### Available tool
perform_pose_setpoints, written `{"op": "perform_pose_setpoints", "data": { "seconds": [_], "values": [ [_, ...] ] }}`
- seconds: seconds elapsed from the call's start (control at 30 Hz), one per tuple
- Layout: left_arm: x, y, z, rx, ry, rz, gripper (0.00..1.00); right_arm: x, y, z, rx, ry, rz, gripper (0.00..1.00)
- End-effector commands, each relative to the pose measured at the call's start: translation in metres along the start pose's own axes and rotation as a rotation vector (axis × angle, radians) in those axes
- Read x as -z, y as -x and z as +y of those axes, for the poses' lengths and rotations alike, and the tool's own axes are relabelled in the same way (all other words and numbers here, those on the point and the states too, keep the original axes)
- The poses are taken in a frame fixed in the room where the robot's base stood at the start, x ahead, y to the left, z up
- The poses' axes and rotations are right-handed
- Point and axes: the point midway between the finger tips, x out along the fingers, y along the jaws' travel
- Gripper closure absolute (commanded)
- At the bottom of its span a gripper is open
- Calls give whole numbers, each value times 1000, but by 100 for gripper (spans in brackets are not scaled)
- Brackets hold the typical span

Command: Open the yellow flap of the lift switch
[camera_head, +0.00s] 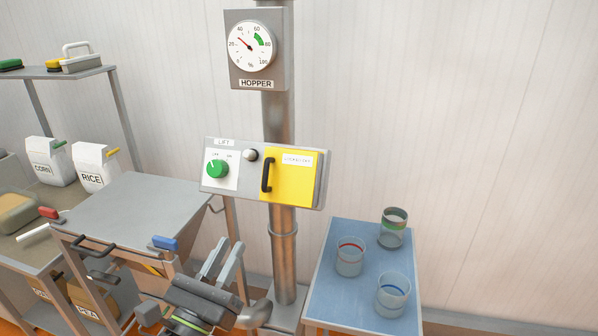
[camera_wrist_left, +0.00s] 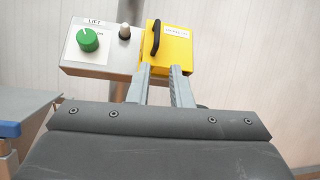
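The lift switch box (camera_head: 210,190) is mounted on a metal column. Its yellow flap (camera_head: 290,182) lies flat against the right part of the box, shut, with a black upright handle (camera_head: 267,175) at its left edge. A green knob (camera_head: 217,169) sits at the left of the box. My left gripper (camera_head: 222,255) is open and empty, below the box in the head view. In the left wrist view the fingertips (camera_wrist_left: 160,70) are spread, pointing at the lower part of the yellow flap (camera_wrist_left: 178,48), below the handle (camera_wrist_left: 156,38). My right gripper is not in view.
A gauge marked HOPPER (camera_head: 252,45) is above on the column (camera_head: 284,250). A blue-topped table (camera_head: 330,285) with three glass jars stands to the right. A grey bench (camera_head: 140,205) and white bags (camera_head: 95,167) are to the left. The wall right of the box is clear.

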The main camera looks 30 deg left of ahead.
Motion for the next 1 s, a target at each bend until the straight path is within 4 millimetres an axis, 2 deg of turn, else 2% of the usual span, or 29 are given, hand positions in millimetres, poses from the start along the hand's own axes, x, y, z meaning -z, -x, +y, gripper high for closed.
{"op": "perform_pose_setpoints", "data": {
  "seconds": [0.17,0.3,0.8,1.0],
  "values": [
    [-1,-18,0,0,3,-2,81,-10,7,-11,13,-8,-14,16],
    [-4,-43,0,0,4,-1,81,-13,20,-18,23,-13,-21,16],
    [-2,-141,0,0,6,1,81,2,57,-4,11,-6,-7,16],
    [1,-165,0,0,4,3,81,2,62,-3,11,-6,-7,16]
  ]
}}
